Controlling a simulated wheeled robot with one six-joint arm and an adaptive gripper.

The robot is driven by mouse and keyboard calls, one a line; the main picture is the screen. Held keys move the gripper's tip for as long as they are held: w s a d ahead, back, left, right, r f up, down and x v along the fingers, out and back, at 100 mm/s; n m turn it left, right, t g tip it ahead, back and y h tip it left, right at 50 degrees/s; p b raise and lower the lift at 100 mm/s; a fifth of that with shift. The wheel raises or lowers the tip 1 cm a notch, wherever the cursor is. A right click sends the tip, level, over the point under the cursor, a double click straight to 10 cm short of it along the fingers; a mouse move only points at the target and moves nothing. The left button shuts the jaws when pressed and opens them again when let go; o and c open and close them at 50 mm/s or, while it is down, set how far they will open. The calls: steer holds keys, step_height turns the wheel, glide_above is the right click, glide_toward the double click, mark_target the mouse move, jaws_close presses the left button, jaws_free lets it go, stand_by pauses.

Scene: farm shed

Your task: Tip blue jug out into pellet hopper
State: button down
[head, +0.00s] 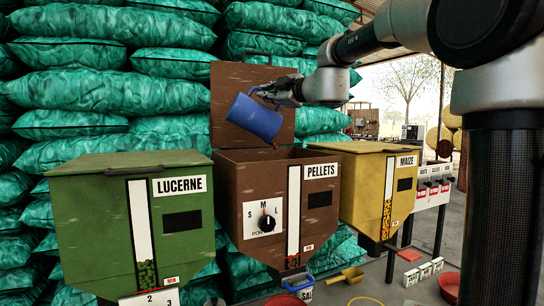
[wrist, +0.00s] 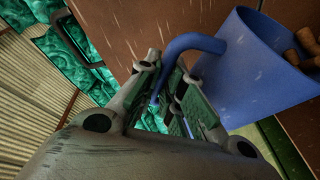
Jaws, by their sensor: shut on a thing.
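The blue jug (head: 254,118) is held tilted above the brown hopper labelled PELLETS (head: 235,180), whose lid (head: 228,85) stands open behind it. My gripper (head: 272,93) is shut on the jug's handle. A small brown bit shows at the jug's lower right edge in the head view. In the wrist view the jug (wrist: 255,75) is at the right, with brown pellets (wrist: 300,45) inside near its mouth. Its handle (wrist: 195,42) runs between my gripper's fingers (wrist: 170,95). The inside of the hopper is mostly hidden by its front wall.
A green LUCERNE hopper (head: 95,215) stands left with its lid shut. A yellow MAIZE hopper (head: 360,190) stands right, also closed. Green sacks (head: 110,92) are stacked behind. A yellow scoop (head: 347,275) and a blue-handled container (head: 300,287) are on the floor.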

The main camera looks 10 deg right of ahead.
steer(key=shift+d+m, duration=0.4)
steer(key=shift+d, duration=0.1)
